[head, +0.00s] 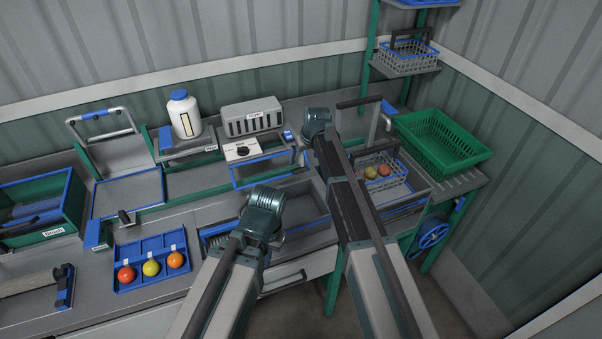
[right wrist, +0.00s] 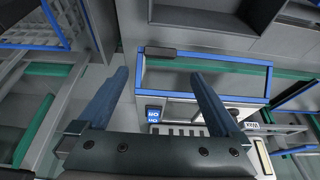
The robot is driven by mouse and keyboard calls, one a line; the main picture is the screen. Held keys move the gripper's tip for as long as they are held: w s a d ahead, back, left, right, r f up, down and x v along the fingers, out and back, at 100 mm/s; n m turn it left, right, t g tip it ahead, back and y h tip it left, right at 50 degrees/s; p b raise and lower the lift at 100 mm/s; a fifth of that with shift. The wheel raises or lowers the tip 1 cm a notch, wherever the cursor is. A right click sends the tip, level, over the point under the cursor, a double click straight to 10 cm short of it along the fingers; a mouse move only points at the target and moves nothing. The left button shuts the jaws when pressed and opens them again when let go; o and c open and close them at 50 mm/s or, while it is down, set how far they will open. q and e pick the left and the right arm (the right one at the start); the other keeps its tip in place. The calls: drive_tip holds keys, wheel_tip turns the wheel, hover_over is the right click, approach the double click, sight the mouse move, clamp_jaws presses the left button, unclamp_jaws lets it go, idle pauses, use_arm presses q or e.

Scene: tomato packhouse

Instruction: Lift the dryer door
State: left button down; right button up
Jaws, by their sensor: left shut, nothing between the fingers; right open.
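The dryer is a grey slotted box (head: 252,117) above a clear, blue-framed door (head: 263,183) at the back middle of the bench. The door seems to be down. In the right wrist view the blue door frame (right wrist: 215,93) lies ahead, with a dark handle (right wrist: 172,51) at one edge. My left gripper (head: 262,210) is shut and empty over the bench, in front of the door.
A blue tray (head: 125,284) with tomatoes stands at the front left. A white jug (head: 184,116) is left of the dryer. A wire basket (head: 395,190) and a green crate (head: 440,140) are right of my right arm. A blue-rimmed green box (head: 72,205) stands at far left.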

sight(300, 168)
drive_tip(key=b+x, duration=0.7)
drive_tip(key=x, duration=0.1)
drive_tip(key=shift+w+f, duration=0.15)
drive_tip(key=shift+f, duration=0.2)
clamp_jaws()
